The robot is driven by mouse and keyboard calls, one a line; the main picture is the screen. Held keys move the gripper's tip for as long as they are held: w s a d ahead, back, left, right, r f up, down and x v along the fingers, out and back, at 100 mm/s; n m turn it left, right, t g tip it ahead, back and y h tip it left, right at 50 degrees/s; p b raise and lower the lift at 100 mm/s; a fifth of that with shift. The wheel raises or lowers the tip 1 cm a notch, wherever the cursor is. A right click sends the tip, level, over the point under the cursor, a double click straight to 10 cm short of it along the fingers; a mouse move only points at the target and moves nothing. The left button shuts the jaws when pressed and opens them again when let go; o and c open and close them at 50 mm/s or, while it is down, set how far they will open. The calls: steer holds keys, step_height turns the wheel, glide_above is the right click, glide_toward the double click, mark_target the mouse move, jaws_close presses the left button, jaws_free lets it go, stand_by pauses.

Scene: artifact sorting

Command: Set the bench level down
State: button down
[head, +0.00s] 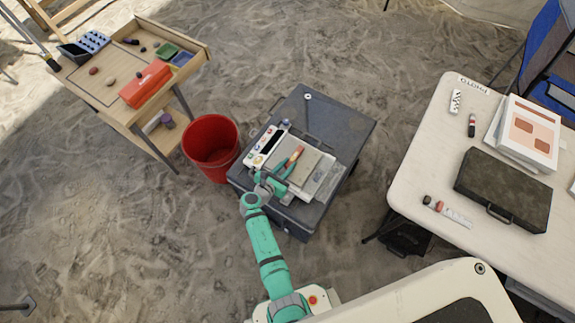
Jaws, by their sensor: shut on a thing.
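My gripper (282,172), at the end of my green arm, is over the dark grey case (335,118) in the middle of the scene. It is shut on a small, slim orange-red thing (295,154), which I take to be the bench level. Its details are too small to make out, and the fingers partly cover it. It is above or against a grey flat-topped device (314,165) on the case; I cannot tell whether they touch. A light panel with coloured knobs (266,144) is just left of the gripper.
A red bucket (211,143) stands on the sand left of the case. A wooden table (105,88) with an orange-red box (146,84) is at upper left. A white table (428,150) on the right holds a dark briefcase (503,188) and a box (528,130).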

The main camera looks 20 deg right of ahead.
steer(key=shift+f, duration=0.1)
steer(key=c, duration=1.6)
jaws_free()
steer(key=v, duration=1.2)
steer(key=s+a+f+m+t+y, duration=0.15)
steer(key=s+m+y, duration=0.3)
steer(key=s, duration=0.45)
steer(key=s+a+m+y, duration=0.3)
steer(key=s+m+y, duration=0.15)
steer(key=s, duration=0.45)
steer(key=s+a+r+m+t, duration=0.1)
steer(key=s+r+m, duration=0.2)
steer(key=r, duration=0.6)
steer(key=s+a+r+m+t+y, duration=0.1)
steer(key=s+r+m, duration=0.3)
steer(key=r+m, duration=0.4)
steer(key=s+a+r+m+t, duration=0.1)
steer(key=s+r+m+t, duration=0.2)
steer(key=r, duration=0.8)
steer(key=shift+s+a+r+m+t+y, duration=0.1)
steer(key=shift+s+m+t+y, duration=0.1)
steer(key=shift+m, duration=0.45)
steer(key=shift+s+a+m+t+y, duration=0.1)
steer(key=shift+a+m+y, duration=0.1)
steer(key=shift+m, duration=0.45)
